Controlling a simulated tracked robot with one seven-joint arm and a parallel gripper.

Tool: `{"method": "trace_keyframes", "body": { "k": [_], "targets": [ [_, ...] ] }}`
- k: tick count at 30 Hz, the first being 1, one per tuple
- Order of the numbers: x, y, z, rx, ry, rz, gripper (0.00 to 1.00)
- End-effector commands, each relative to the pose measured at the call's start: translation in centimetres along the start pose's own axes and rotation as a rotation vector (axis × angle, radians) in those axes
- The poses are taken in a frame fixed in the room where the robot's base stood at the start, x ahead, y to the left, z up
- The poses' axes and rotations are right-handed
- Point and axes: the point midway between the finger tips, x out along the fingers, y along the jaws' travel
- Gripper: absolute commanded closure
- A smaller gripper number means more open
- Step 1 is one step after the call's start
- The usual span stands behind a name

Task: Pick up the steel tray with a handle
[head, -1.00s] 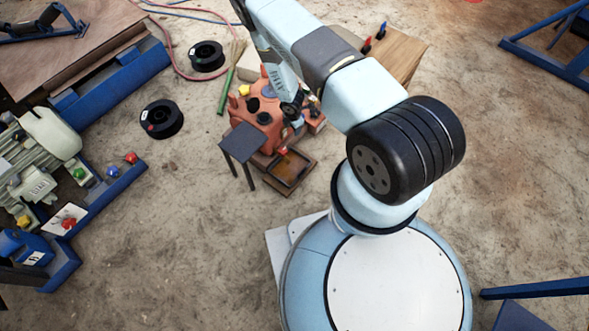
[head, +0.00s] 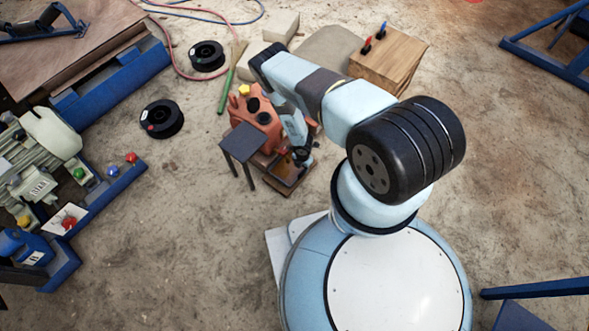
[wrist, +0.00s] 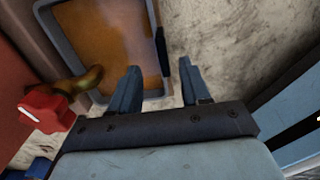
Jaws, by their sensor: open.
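The steel tray (head: 281,174) sits at the foot of the small orange-red jaw crusher (head: 256,122). It is partly hidden by my gripper in the head view. In the wrist view the tray (wrist: 112,42) has a grey rim and a rusty brown inside. A dark narrow bar, apparently its handle (wrist: 161,50), stands at its right edge. My gripper (wrist: 158,68) is open and empty. Its two fingers point toward that right edge, with the bar roughly between their tips. I cannot tell whether they touch it. In the head view my gripper (head: 301,155) is over the tray.
A red knob (wrist: 45,107) on a brass fitting (wrist: 82,83) is close to the left of my gripper. A small dark table (head: 242,142) stands left of the tray. A wooden box (head: 390,60) is behind my arm.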

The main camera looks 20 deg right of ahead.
Motion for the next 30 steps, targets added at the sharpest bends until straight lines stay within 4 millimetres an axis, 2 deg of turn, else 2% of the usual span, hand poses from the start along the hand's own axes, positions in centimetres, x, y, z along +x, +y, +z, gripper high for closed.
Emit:
{"method": "trace_keyframes", "body": {
  "k": [3, 11, 21, 30],
  "targets": [
    [1.4, 0.0, 0.0, 0.000, 0.000, 0.000, 0.53],
    [2.7, -0.1, 0.0, 0.002, 0.000, 0.000, 0.53],
    [6.6, -0.1, 0.0, 0.001, 0.001, 0.001, 0.53],
    [7.3, -0.1, 0.0, 0.000, 0.000, 0.000, 0.53]
  ]
}}
